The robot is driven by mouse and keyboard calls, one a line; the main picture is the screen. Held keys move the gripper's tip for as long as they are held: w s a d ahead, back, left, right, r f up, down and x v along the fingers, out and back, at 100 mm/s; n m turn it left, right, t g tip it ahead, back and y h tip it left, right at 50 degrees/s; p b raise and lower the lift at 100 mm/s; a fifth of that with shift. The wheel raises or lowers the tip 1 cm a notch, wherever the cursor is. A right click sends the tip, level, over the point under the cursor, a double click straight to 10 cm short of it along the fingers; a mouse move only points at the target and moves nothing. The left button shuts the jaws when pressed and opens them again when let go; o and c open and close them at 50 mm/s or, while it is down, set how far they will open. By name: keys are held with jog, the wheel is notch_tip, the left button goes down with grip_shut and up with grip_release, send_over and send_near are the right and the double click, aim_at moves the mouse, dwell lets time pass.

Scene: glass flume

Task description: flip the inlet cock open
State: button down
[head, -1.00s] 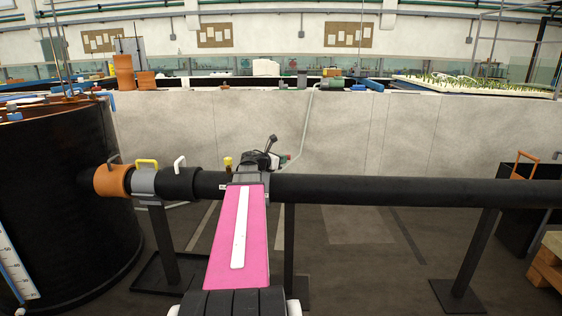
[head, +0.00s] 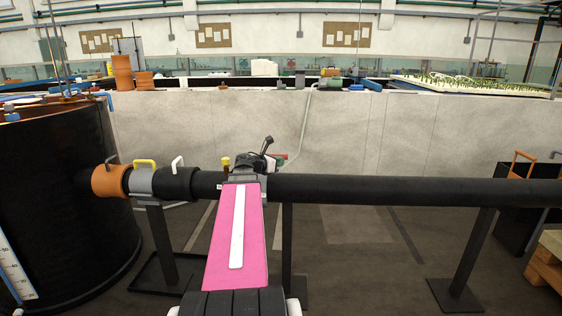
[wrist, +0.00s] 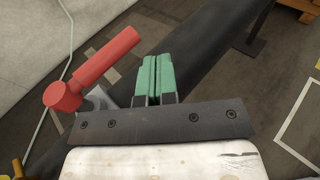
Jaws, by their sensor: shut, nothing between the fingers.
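The inlet cock has a red lever (wrist: 95,72) with a round red hub at its lower left end. It shows at the left of the wrist view, slanting up to the right. Only a small red piece of the lever (head: 281,156) shows in the head view, beside my gripper on the black pipe (head: 400,190). My gripper (wrist: 153,80) has green finger pads pressed together with nothing between them. The fingers are right of the lever, with a visible gap from it in the picture. In the head view my arm hides most of the gripper and the cock body.
An orange collar (head: 109,181) and a grey clamp with a yellow handle (head: 145,163) sit on the pipe near the black tank (head: 65,200). A small yellow knob (head: 226,162) stands left of my gripper. A pale wall (head: 400,135) runs behind the pipe.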

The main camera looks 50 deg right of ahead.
jog(key=s+a+r, duration=0.1)
jog(key=s+a, duration=0.4)
jog(key=a, duration=0.1)
jog(key=shift+s+a+r, duration=0.2)
jog(key=shift+a+r, duration=0.05)
jog(key=shift+r, duration=0.1)
jog(key=w+a+f+m+t+y, duration=0.1)
jog(key=w+a+f+m+y, duration=0.4)
jog(key=a+f, duration=0.6)
jog(key=w+a+f+m+t+y, duration=0.2)
jog(key=w+a+f+m+y, duration=0.15)
jog(key=w+a+f, duration=0.65)
jog(key=s+a+f+m+g+y, duration=0.1)
jog(key=a+f+m+y, duration=0.2)
jog(key=a, duration=1.2)
jog(key=s+a+f+m+y, duration=0.2)
jog(key=a+f+m+y, duration=0.2)
jog(key=a, duration=1.1)
notch_tip(320, 180, down, 4)
jog(key=shift+a+r+m+g, duration=0.25)
jog(key=shift+m+g, duration=0.15)
jog(key=shift+m, duration=0.45)
